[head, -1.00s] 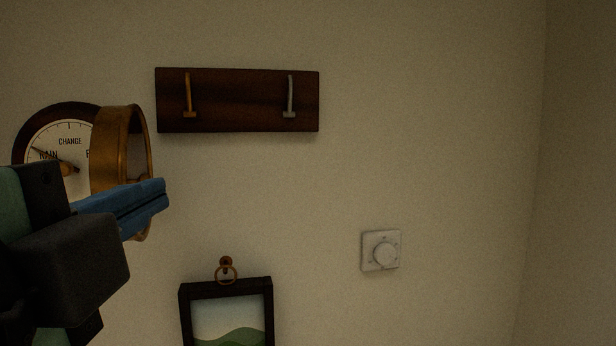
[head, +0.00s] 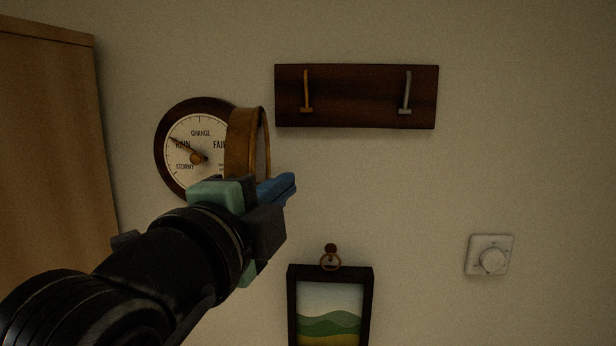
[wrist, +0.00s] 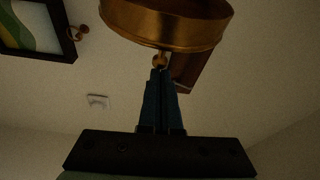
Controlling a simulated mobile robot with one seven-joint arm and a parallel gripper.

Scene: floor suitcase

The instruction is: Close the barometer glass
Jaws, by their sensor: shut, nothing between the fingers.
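The barometer (head: 187,140) hangs on the wall left of centre in the head view, with a dark round rim and a white dial. Its brass-rimmed glass (head: 240,143) stands swung open at the dial's right side, out from the wall. In the wrist view the brass rim (wrist: 165,25) fills the top middle. My gripper (head: 288,186) is shut and empty, with its blue fingers at the lower right of the open glass. In the wrist view the fingertips (wrist: 160,78) lie just below the rim, by a small brass knob (wrist: 159,61); I cannot tell whether they touch.
A dark hook board (head: 356,97) with two hooks is on the wall to the upper right. A framed landscape picture (head: 330,310) hangs below. A white dial switch (head: 489,256) is at right. A wooden cabinet (head: 45,150) stands at far left.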

